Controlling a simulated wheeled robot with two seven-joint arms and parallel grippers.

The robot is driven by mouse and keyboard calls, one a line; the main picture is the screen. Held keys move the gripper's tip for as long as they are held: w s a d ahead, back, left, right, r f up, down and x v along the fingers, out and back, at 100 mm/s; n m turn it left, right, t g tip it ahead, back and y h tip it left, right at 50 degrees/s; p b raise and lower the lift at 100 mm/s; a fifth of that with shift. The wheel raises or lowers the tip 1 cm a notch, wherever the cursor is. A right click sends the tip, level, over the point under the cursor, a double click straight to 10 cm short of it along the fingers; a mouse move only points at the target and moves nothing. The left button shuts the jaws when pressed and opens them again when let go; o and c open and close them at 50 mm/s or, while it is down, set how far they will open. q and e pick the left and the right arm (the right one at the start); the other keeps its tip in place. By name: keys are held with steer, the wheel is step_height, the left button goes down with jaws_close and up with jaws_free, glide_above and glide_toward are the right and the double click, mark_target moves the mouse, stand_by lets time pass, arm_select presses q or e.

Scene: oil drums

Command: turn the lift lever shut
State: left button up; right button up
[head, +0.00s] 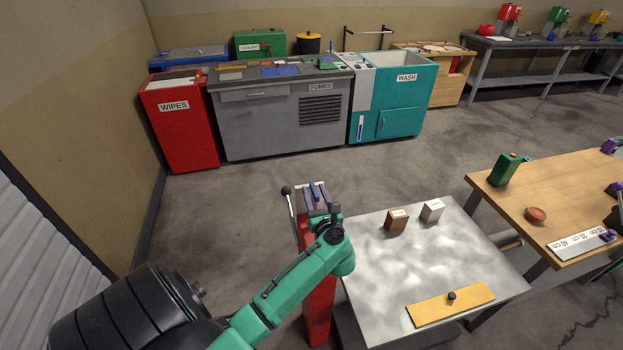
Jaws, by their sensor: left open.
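A thin grey lever with a black ball knob (287,190) stands tilted at the left side of a narrow red stand (318,305). It is likely the lift lever; no label is readable on it. My green left arm comes in from the lower left, and its wrist covers the upper part of the stand. My left gripper (322,207) is open over the top of the stand, just right of the lever and apart from the knob. Its fingertips are small and hard to separate from the blue and purple parts there. My right gripper is not in view.
A metal-topped table (385,275) right of the stand carries a brown box (396,220), a white box (432,210) and a yellow plate (450,305) with a black knob. A wooden bench (525,205) stands at right. Open floor (230,220) lies left of the stand.

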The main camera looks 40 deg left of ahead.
mark_target(311, 183)
arm_select(q)
steer(key=x, duration=0.4)
steer(key=shift+c, duration=0.3)
jaws_close()
